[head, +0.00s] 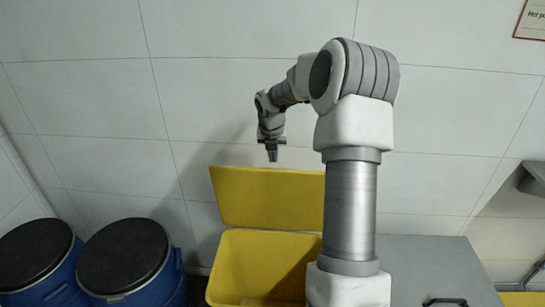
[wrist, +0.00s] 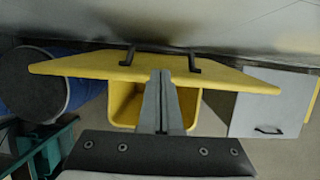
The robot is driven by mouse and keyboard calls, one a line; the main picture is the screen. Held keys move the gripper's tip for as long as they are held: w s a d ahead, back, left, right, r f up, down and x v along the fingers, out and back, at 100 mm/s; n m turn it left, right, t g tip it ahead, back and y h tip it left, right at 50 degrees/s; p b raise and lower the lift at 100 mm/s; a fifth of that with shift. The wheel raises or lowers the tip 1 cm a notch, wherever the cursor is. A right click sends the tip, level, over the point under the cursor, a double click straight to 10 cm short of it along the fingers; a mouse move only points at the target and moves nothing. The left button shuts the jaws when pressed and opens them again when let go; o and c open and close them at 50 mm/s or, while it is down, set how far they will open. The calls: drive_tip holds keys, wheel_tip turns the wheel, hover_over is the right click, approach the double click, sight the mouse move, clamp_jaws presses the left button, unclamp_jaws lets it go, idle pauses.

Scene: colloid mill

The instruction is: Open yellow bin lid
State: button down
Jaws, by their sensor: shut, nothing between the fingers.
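The yellow bin (head: 262,262) stands in front of the wall, and its open inside shows. Its yellow lid (head: 265,197) is raised, standing up at the back of the bin and tilted toward the wall. The wrist view shows the lid (wrist: 90,68) from above, with two black fittings on it, and the bin (wrist: 122,105) below. My gripper (head: 272,158) is shut and empty, just above the lid's top edge in the head view. In the wrist view its fingertips (wrist: 161,72) overlap the lid between the fittings. I cannot tell whether they touch. My arm hides the bin's right side.
Two blue drums with dark lids, one (head: 130,262) nearer the bin and one (head: 42,265) farther left, stand left of the bin. A grey cabinet (head: 425,262) with a black handle stands to the right. The tiled wall (head: 230,100) is close behind.

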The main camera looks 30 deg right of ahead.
drive_tip(key=x, duration=0.6)
drive_tip(key=shift+f+b, duration=0.4)
drive_tip(key=shift+w+d, duration=0.1)
drive_tip(key=w+d+p, duration=0.3)
drive_tip(key=w+p, duration=0.2)
drive_tip(key=shift+d, duration=0.4)
